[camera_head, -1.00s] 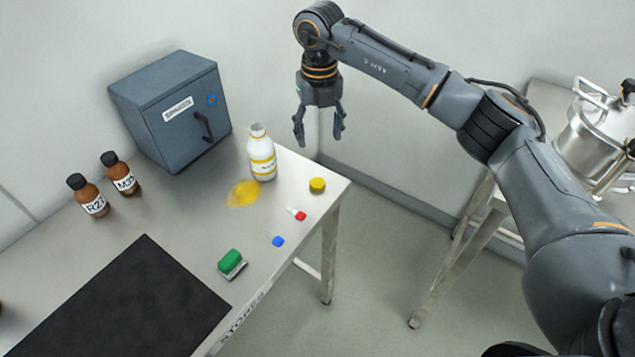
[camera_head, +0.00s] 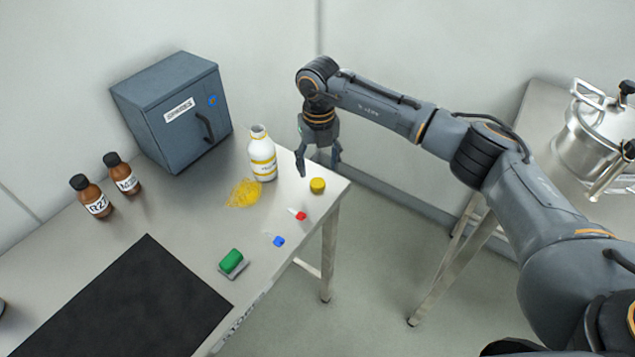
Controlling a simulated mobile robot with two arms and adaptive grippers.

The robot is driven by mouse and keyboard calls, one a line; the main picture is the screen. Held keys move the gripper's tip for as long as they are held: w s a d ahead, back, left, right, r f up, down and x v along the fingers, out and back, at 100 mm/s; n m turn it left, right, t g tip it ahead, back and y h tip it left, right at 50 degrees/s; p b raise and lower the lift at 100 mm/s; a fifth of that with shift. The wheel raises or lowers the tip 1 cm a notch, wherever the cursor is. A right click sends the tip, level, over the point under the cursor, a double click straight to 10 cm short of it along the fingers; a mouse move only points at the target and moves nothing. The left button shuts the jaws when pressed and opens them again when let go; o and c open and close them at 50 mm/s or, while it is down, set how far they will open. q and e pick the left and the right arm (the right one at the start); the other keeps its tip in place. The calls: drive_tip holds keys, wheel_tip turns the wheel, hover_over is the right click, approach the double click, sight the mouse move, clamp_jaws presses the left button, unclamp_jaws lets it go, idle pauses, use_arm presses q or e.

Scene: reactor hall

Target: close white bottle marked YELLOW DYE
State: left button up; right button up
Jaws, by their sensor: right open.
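The white bottle (camera_head: 262,156) with yellow bands stands upright near the far right end of the steel table; its neck shows no cap. Its label is too small to read surely. A yellow cap (camera_head: 317,185) lies on the table near the right edge, to the right of the bottle and apart from it. My right gripper (camera_head: 319,172) points down, open and empty, just above and behind the yellow cap and to the right of the bottle. My left gripper is out of view.
A yellow spill (camera_head: 243,194) lies in front of the bottle. A grey cabinet (camera_head: 172,112) stands behind left, with two brown bottles (camera_head: 93,198) beside it. Red (camera_head: 300,215) and blue (camera_head: 278,241) small items, a green-topped block (camera_head: 231,261) and a black mat (camera_head: 120,305) lie nearer.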

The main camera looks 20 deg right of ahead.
sight(317, 182)
wheel_tip(317, 182, down, 5)
drive_tip(key=shift+a+r+p, duration=0.1)
drive_tip(key=shift+a+p, duration=0.05)
drive_tip(key=shift+p, duration=0.4)
drive_tip(key=shift+s, duration=0.1)
drive_tip(key=c, duration=0.8)
